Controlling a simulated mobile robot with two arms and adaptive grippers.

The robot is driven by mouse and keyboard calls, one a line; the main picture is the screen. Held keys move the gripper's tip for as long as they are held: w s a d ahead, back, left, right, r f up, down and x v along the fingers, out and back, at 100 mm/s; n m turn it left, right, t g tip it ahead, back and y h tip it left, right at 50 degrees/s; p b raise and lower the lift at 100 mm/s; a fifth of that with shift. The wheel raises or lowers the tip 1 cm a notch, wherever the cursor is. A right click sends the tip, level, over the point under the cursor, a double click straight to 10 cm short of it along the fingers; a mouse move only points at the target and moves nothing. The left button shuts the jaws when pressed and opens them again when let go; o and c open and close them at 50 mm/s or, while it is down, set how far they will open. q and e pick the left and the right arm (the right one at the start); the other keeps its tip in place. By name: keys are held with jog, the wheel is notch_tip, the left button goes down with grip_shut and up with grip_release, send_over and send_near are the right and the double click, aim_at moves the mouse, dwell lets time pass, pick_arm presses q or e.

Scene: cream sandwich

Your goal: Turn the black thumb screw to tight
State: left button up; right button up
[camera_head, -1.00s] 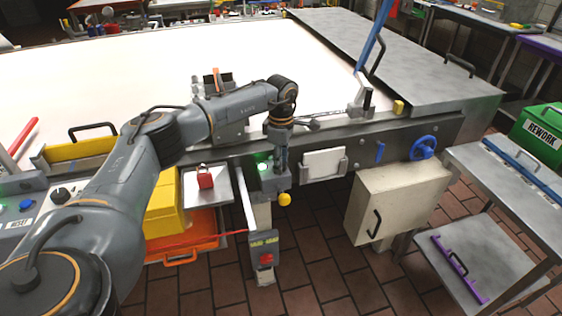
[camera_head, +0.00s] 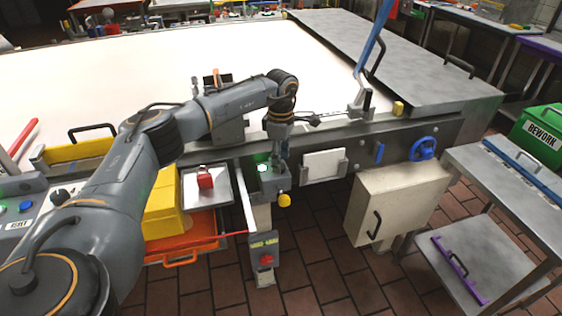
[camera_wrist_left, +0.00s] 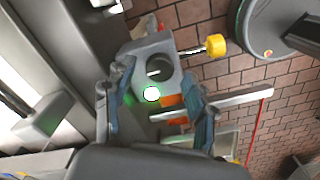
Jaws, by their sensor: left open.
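My left gripper (camera_head: 279,162) hangs fingers-down over a small grey block (camera_head: 273,182) at the front edge of the long table. In the left wrist view the gripper (camera_wrist_left: 158,80) is open, with one blue-grey finger on each side of the grey block (camera_wrist_left: 142,52). The block has a round recess with a dark slot. A lit green lamp (camera_wrist_left: 152,93) shows between the fingers. A yellow knob (camera_wrist_left: 215,45) sticks out from the block's side. I cannot clearly make out a black thumb screw; finger contact cannot be told. My right gripper is not in view.
A tray with a red padlock-like block (camera_head: 205,178) and a yellow bin (camera_head: 164,205) are left of the block. A beige cabinet (camera_head: 395,205) and blue handwheel (camera_head: 423,148) are to the right. A post with a red button (camera_head: 266,260) stands below.

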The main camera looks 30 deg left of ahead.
pick_arm(q)
notch_tip(320, 180, up, 10)
jog(key=shift+r, duration=0.25)
dwell(0.5)
